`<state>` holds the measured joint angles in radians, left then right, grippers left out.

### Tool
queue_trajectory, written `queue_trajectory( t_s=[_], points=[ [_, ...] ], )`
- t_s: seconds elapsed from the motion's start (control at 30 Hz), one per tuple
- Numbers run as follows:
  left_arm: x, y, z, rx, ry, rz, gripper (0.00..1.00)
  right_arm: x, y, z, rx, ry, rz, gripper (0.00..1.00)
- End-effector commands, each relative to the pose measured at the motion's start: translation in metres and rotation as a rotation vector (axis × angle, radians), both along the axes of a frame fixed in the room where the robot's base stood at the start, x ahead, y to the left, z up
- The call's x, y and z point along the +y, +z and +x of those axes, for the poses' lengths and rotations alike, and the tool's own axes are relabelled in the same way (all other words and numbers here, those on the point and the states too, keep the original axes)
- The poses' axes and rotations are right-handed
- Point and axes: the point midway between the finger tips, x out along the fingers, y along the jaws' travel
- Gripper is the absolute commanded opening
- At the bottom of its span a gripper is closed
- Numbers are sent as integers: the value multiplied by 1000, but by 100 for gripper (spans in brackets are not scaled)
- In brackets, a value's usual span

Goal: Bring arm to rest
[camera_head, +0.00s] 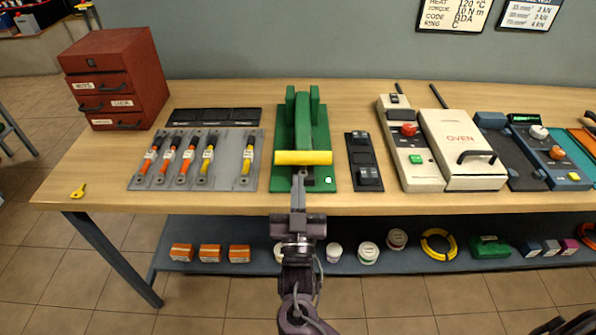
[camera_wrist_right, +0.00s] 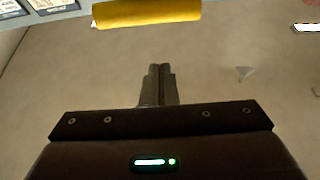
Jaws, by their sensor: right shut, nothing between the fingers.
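My right gripper (camera_head: 299,178) reaches in from the bottom middle of the head view. Its fingers are together and empty. The fingertips appear just in front of the yellow bar (camera_head: 303,158) of a green press (camera_head: 318,120) on the table. I cannot tell whether they touch the press. In the right wrist view the shut fingers (camera_wrist_right: 158,72) point away from me, and the yellow bar (camera_wrist_right: 147,12) crosses the top, apart from the fingers in the picture. My left gripper is not in view.
A yellow key (camera_head: 79,190) lies at front left. A lower shelf (camera_head: 265,230) carries several small items.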

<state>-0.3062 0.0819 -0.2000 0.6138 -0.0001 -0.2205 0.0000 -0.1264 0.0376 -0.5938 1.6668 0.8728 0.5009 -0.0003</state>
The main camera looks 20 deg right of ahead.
Motion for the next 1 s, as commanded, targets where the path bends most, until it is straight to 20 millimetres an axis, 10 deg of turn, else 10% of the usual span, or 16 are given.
queue_trajectory(
  t_s=[0.77,1.0],
  points=[
    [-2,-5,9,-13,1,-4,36,5,-11,-18,1,0,-1,0],
    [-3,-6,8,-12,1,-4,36,7,-97,-7,216,63,-53,0]
  ],
)
